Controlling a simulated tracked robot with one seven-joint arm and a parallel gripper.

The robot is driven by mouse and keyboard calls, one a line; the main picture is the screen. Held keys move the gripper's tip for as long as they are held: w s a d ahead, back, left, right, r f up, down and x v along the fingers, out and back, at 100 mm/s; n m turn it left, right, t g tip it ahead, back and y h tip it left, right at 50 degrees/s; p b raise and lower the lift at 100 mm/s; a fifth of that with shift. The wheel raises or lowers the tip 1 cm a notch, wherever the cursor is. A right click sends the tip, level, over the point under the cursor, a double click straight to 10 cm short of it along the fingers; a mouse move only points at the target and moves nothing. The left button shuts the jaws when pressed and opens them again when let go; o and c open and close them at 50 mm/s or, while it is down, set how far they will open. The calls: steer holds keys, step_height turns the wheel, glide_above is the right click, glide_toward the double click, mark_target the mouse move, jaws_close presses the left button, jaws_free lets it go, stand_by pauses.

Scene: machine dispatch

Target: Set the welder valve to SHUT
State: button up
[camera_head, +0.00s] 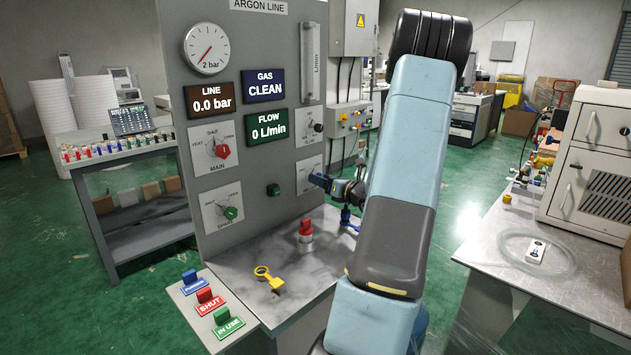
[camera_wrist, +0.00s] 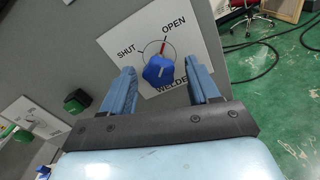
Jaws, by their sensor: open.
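In the wrist view the welder valve is a blue knob (camera_wrist: 158,70) on a white plate (camera_wrist: 125,45) marked SHUT, OPEN and WELDER. Its red pointer mark lies toward OPEN. My gripper (camera_wrist: 162,84) is open, with one blue finger on either side of the knob in the picture. I cannot tell whether the fingers touch the knob or how far they reach over it. In the head view my gripper (camera_head: 335,197) is in front of the panel's lower right. The welder plate (camera_head: 309,172) is partly visible there, and the blue knob is hidden.
The grey panel (camera_head: 255,185) also carries a red MAIN knob (camera_head: 223,151), a green SPARE knob (camera_head: 230,212) and a dark green block (camera_head: 273,189). PURGING, SHUT and IN USE tags sit at the front.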

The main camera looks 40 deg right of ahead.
steer(key=shift+w+a, duration=0.15)
steer(key=shift+w, duration=0.75)
